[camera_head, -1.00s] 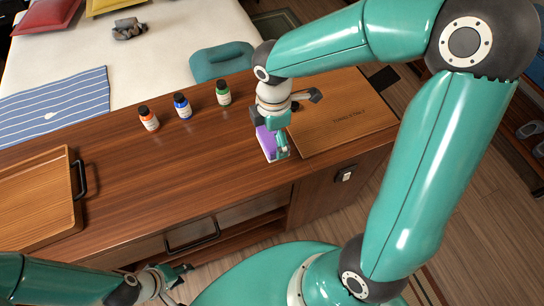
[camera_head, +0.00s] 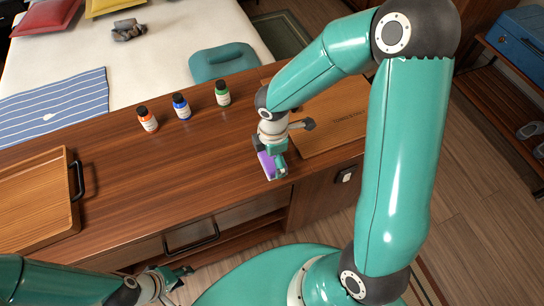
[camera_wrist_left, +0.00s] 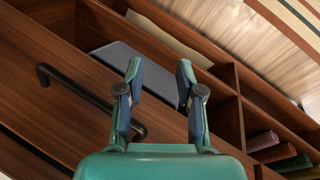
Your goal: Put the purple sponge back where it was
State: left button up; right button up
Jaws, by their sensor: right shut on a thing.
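The purple sponge (camera_head: 266,163) is in my right gripper (camera_head: 272,172), near the front edge of the brown wooden counter (camera_head: 180,160). It has a pale underside and is partly hidden by the fingers. I cannot tell whether it touches the counter. My right gripper points down, shut on the sponge, just left of a flat wooden board with dark lettering (camera_head: 335,130). My left gripper (camera_head: 183,280) is low at the front of the counter, away from the sponge. In the left wrist view its two fingers (camera_wrist_left: 160,75) are apart with nothing between them.
Three bottles with orange (camera_head: 147,119), blue (camera_head: 181,106) and green (camera_head: 222,93) labels stand at the counter's back. A wooden tray with a black handle (camera_head: 40,215) lies at the left. The counter's middle is clear. A drawer handle (camera_head: 192,238) sticks out in front.

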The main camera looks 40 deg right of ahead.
jog(key=shift+f, duration=0.15)
jog(key=o, duration=0.8)
jog(key=shift+c, duration=0.2)
notch_tip(320, 180, up, 12)
dwell(0.3)
